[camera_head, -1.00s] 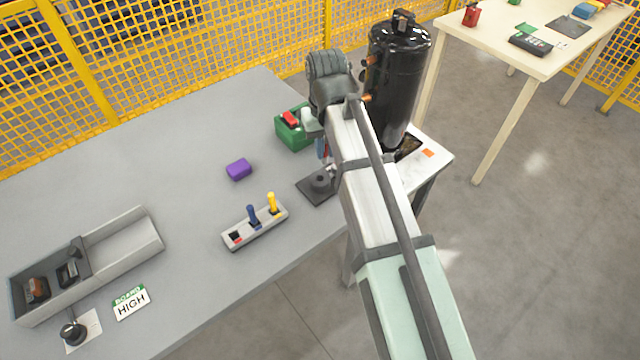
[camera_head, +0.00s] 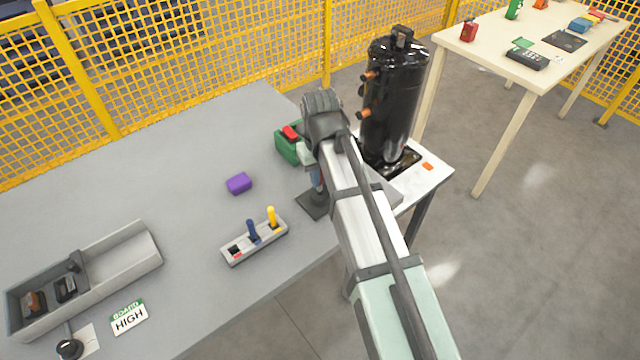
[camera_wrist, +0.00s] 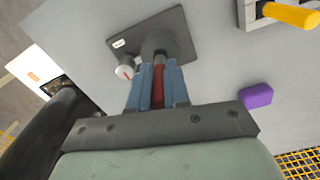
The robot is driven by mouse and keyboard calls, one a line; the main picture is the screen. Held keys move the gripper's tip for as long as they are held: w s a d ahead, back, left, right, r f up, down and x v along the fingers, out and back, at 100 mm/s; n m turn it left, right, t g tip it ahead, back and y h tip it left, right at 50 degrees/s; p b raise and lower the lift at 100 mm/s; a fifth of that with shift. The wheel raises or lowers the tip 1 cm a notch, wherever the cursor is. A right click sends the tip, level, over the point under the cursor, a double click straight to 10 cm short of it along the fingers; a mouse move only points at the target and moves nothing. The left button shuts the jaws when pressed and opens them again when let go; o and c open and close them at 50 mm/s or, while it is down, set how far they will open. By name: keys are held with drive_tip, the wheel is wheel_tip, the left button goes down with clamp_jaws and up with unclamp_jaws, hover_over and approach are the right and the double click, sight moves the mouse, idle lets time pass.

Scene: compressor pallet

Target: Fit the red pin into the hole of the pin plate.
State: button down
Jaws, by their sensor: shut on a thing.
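The red pin (camera_wrist: 158,84) is held between the blue fingers of my gripper (camera_wrist: 155,72), which is shut on it. The pin plate (camera_head: 310,207) is a dark square plate on the grey table, partly hidden by my gripper in the head view. In the wrist view the plate (camera_wrist: 176,22) has a round raised boss (camera_wrist: 160,40) in its middle. The pin's far end points at the boss and the fingertips are close to it. The hole is hidden, and I cannot tell whether the pin tip is in it, touching or above.
A grey pin rack (camera_head: 240,250) holds a blue pin (camera_head: 252,230) and a yellow pin (camera_head: 272,217). A purple block (camera_head: 239,183), a green box (camera_head: 289,147) and a black compressor (camera_head: 393,105) stand nearby. A grey tray (camera_head: 125,262) is at the left. A white knob (camera_wrist: 126,69) is beside the boss.

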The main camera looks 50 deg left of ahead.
drive_tip(key=shift+f, duration=1.7)
drive_tip(key=shift+f, duration=0.1)
drive_tip(key=c, duration=1.1)
unclamp_jaws()
wheel_tip(320, 180, up, 12)
drive_tip(key=shift+r, duration=0.1)
